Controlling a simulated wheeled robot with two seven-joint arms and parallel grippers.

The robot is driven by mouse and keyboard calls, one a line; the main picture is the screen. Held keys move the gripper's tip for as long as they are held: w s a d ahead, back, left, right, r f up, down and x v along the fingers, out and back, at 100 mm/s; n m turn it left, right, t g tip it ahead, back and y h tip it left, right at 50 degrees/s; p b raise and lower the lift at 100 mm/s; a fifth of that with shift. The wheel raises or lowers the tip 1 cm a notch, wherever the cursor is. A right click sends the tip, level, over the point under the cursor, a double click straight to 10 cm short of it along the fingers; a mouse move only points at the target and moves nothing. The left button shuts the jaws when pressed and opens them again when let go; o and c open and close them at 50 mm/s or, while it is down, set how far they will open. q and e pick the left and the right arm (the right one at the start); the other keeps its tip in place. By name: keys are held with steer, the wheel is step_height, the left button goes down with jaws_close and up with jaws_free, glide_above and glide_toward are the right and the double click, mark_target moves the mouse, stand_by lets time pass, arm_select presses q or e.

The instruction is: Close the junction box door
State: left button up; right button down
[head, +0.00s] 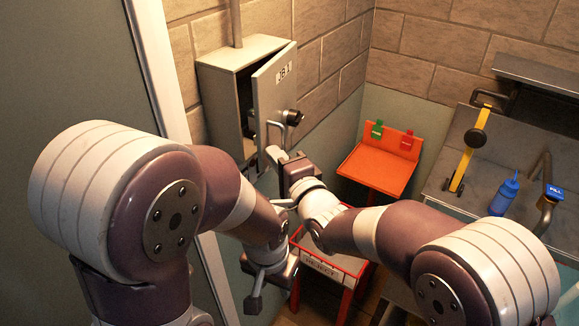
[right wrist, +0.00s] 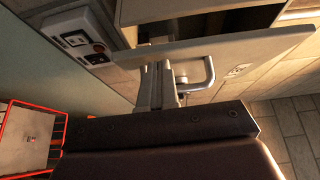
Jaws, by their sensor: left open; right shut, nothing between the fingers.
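The grey junction box (head: 223,88) is mounted on the brick wall in the head view. Its door (head: 274,84), labelled JB 1, stands partly open, with a dark gap along its left edge. A metal handle (head: 270,126) is on the door's lower front; the handle (right wrist: 208,76) and the door (right wrist: 235,45) also show in the right wrist view. My right gripper (head: 270,156) is shut and empty beside the door's lower part, close to the handle; I cannot tell whether it touches. My left gripper (head: 268,287) is open and empty, lower down, away from the box.
A wall fixture with a dark knob (head: 293,117) sits right of the door. Below are an orange stand (head: 378,168) and a red-rimmed REJECT bin (head: 325,268). A counter on the right holds a blue bottle (head: 504,195) and a yellow-handled tool (head: 467,152).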

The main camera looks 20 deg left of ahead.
steer(key=shift+s+a+r, duration=0.1)
steer(key=shift+s+a, duration=0.15)
steer(key=shift+a, duration=0.3)
steer(key=shift+w, duration=0.1)
